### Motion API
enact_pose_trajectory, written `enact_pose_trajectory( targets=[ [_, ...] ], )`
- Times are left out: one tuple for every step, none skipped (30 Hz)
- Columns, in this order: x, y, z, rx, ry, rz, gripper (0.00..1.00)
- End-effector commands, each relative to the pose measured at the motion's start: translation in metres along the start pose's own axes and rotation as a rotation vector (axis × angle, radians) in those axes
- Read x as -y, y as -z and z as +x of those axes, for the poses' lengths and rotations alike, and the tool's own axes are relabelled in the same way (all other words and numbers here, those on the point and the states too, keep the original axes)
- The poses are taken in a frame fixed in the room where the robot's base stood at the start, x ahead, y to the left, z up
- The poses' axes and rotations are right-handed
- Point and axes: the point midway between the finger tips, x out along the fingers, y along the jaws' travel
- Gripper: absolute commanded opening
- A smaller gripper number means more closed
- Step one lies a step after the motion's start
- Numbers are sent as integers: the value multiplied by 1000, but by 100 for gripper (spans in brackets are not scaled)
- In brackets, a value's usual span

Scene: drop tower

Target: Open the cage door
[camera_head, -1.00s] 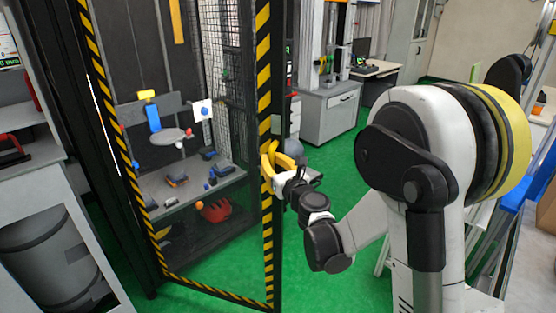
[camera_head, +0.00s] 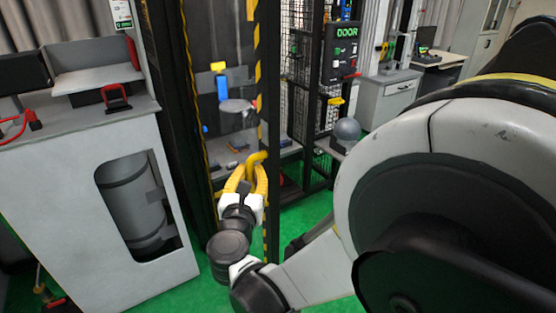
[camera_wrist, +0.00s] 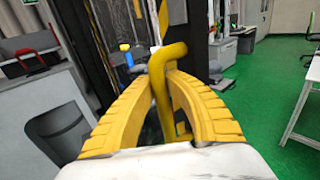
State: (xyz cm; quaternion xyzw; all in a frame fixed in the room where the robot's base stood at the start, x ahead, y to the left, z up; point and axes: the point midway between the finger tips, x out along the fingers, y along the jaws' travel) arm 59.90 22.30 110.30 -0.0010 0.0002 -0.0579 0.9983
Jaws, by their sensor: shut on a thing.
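The cage door (camera_head: 262,120) has a black frame with yellow-black striped edges and a see-through panel. In the head view it stands at a steep angle, with a gap between its right edge and the dark mesh cage structure. Its yellow bar handle (camera_wrist: 160,90) is on the striped edge; it also shows in the head view (camera_head: 256,157). My gripper (camera_wrist: 166,82) has yellow ribbed fingers on either side of the handle and is shut on it. In the head view my gripper (camera_head: 248,172) partly hides the lower handle.
A black box marked DOOR (camera_head: 343,52) and a grey ball (camera_head: 347,129) are right of the door. Green floor (camera_head: 310,212) is clear in places.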

Motion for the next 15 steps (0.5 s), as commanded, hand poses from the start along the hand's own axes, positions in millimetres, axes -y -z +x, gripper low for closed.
enact_pose_trajectory(
  targets=[
    [-9, 2, -8, -3, 0, 3, 0],
    [-14, 2, -11, -3, 1, 3, 0],
    [-20, 2, -14, -3, 1, 3, 0],
    [-24, 2, -17, -3, 2, 3, 0],
    [-28, 2, -19, -3, 3, 3, 0],
    [-33, 2, -21, -3, 3, 3, 0],
    [-36, 2, -23, -3, 3, 3, 0],
    [-38, 2, -24, -3, 4, 3, 0],
    [-41, 2, -26, -4, 4, 3, 0],
    [-43, 2, -26, -4, 5, 3, 0],
    [-44, 2, -27, -4, 5, 3, 0],
    [-46, 2, -28, -4, 5, 3, 0],
    [-47, 2, -29, -4, 6, 3, 0],
    [-47, 2, -29, -4, 6, 3, 0],
    [-48, 2, -29, -4, 6, 3, 0]
  ],
)
